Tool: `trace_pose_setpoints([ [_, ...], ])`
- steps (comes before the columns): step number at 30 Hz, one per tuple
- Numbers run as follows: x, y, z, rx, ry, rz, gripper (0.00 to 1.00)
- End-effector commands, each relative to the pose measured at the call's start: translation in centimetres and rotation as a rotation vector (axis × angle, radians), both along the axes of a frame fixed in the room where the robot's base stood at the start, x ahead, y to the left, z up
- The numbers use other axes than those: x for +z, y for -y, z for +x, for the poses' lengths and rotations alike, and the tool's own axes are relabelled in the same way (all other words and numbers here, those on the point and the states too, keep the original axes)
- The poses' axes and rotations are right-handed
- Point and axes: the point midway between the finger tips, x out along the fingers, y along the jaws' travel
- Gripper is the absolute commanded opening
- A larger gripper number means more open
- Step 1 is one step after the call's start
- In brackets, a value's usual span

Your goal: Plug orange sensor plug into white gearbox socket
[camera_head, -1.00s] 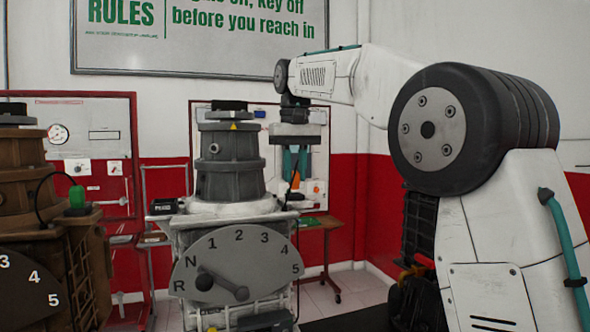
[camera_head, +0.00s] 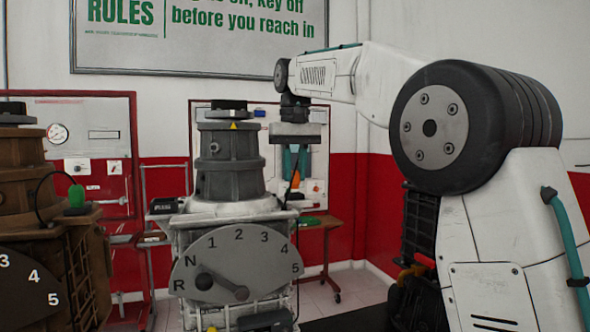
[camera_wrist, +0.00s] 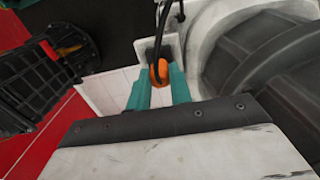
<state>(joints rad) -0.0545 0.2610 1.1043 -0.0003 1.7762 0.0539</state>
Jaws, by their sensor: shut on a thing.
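The orange sensor plug (camera_wrist: 159,71) is held between the teal fingers of my gripper (camera_wrist: 161,84) in the wrist view, with a black cable rising from it. It also shows small in the head view (camera_head: 296,181), below my gripper (camera_head: 296,160). The white gearbox (camera_head: 226,208) stands left of my gripper in the head view. In the wrist view, pale walls of what looks like the white socket (camera_wrist: 174,48) stand around the plug's far side. My fingers hide the plug's lower end, so I cannot tell whether it is seated.
A brown gearbox trainer (camera_head: 50,228) with a green plug (camera_head: 76,196) stands at the left. A wheeled side table (camera_head: 322,224) is behind the white trainer. In the wrist view, a ribbed grey housing (camera_wrist: 262,60) is close on the right.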

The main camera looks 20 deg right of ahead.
Motion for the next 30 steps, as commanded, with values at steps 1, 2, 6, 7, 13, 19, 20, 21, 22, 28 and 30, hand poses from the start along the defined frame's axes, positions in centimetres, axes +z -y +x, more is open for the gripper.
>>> trace_pose_setpoints([
  [1,0.01,0.0,0.0,0.0,0.0,0.0,0.01],
  [2,0.01,0.0,0.0,0.0,0.0,0.0,0.01],
  [6,0.01,0.0,0.0,0.0,0.0,0.0,0.01],
  [7,0.01,0.0,0.0,0.0,0.0,0.0,0.01],
  [13,0.01,-0.01,0.0,0.0,0.0,0.0,0.01],
  [19,-0.07,-0.01,-0.01,0.0,0.0,0.0,0.01],
  [20,-0.1,-0.01,-0.01,0.0,0.0,0.0,0.01],
  [21,-0.17,-0.01,-0.01,0.0,0.0,0.0,0.01],
  [22,-0.22,-0.01,-0.01,0.0,-0.001,0.0,0.01],
  [28,-0.63,-0.01,0.01,0.0,0.0,0.0,0.01],
  [30,-0.76,-0.01,0.02,0.0,0.0,0.0,0.01],
])
